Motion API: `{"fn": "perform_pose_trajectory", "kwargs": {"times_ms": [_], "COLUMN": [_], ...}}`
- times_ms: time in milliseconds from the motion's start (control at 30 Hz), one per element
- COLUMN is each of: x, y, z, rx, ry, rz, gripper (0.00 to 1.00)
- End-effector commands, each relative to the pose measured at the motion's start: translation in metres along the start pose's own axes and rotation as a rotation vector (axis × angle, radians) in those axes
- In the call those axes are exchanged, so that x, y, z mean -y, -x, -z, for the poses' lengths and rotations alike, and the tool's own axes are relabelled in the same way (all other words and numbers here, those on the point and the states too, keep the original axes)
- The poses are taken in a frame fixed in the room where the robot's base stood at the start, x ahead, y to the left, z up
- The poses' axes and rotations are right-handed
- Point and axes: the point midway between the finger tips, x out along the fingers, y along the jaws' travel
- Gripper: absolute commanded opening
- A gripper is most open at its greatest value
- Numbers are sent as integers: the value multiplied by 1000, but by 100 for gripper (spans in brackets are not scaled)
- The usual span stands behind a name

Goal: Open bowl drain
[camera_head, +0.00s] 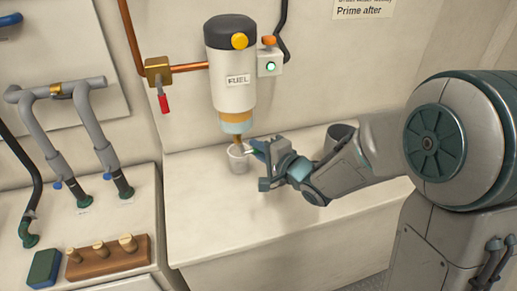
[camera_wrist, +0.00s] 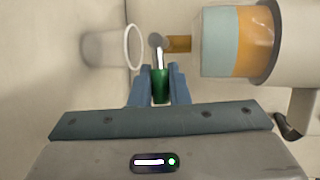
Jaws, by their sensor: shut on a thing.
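The fuel filter (camera_head: 233,75), labelled FUEL, hangs on the back wall. Its clear bowl (camera_head: 236,122) has a pale blue layer and an amber layer, also seen in the wrist view (camera_wrist: 222,42). A brass drain fitting (camera_wrist: 180,44) leaves the bowl and meets a small grey valve (camera_wrist: 155,41). A metal stem with a green handle (camera_wrist: 160,86) extends from that valve. My gripper (camera_wrist: 160,80) is shut on the green handle, with one finger on each side. In the head view my gripper (camera_head: 258,150) is just right of the drain. A pale cup (camera_head: 238,160) stands below the drain.
A copper pipe with a red-handled valve (camera_head: 164,104) is left of the filter. A switch box (camera_head: 270,64) with a green light is at its right. The bench front (camera_head: 235,220) is clear.

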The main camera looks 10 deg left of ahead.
Motion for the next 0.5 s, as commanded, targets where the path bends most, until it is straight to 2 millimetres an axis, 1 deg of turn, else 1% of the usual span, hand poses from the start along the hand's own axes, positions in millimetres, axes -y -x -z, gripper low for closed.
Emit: {"fn": "perform_pose_trajectory", "kwargs": {"times_ms": [167,500], "x": [6,14], "y": [1,2], "z": [-1,-5], "rx": [-21,-76], "ry": [95,357], "rz": [-40,-147], "gripper": [0,0]}}
